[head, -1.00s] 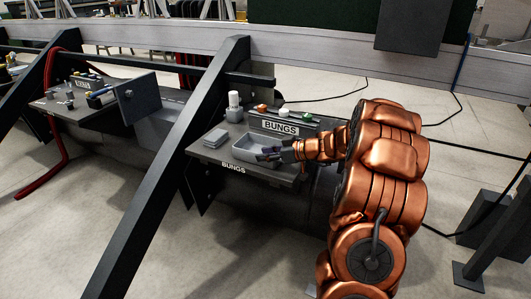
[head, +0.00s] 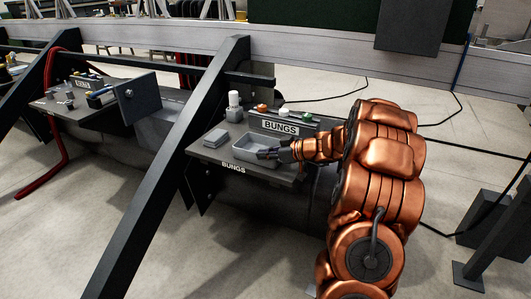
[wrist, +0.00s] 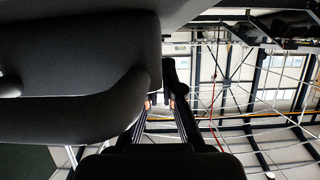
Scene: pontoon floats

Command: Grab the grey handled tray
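The grey tray (head: 243,152) is a shallow open box on the dark shelf marked BUNGS (head: 206,151), in front of the upright BUNGS sign. My gripper (head: 268,153) reaches in from the right, its dark fingers at the tray's right end. They overlap the tray in the head view, and I cannot tell whether they touch it. No handle can be made out at this size. In the wrist view my gripper (wrist: 164,108) shows a gap between its fingers, with only background in it.
A small grey stack (head: 215,137) lies left of the tray. A white bottle (head: 234,107) and several small coloured parts stand behind it near the BUNGS sign (head: 280,127). A dark slanted beam (head: 165,170) rises left of the shelf.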

